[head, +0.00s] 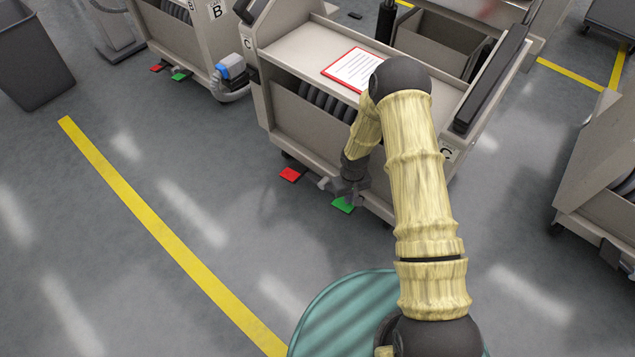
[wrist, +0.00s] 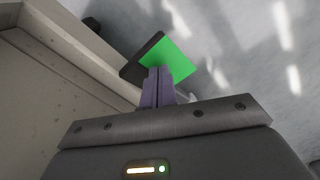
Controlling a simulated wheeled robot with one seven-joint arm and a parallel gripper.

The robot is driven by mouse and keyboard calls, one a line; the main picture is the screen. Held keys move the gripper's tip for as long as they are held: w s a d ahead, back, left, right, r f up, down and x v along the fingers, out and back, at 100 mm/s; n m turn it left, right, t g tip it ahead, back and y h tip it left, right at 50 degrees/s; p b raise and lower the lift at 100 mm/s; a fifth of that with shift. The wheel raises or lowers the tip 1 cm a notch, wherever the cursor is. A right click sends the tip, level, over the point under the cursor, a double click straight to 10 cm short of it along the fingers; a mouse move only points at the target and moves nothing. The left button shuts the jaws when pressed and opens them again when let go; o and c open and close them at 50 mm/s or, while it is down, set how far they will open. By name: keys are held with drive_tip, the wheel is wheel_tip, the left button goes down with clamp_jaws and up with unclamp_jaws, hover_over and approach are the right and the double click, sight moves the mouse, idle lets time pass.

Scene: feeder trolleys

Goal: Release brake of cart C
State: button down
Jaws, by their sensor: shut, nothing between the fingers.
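Cart C (head: 300,125) stands in front of me, with a red pedal (head: 291,174) and a green pedal (head: 343,205) low along its near edge. My gripper (head: 345,189) is down at the cart's lower edge, just above or at the green pedal. In the wrist view, the closed fingers (wrist: 157,76) overlap the near edge of the green pedal (wrist: 170,58), which has a dark side piece. I cannot tell whether the fingertips touch it. My gripper is shut and holds nothing. The red pedal is not visible in the wrist view.
A red-framed sheet (head: 352,68) lies on cart C's top. Another cart (head: 600,180) is at the right. The floor by the yellow line (head: 165,230) is clear.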

drive_tip(key=shift+f+b, duration=1.35)
drive_tip(key=shift+f, duration=1.2)
wheel_tip(320, 180, up, 10)
drive_tip(key=p, duration=0.9)
drive_tip(key=shift+r, duration=0.1)
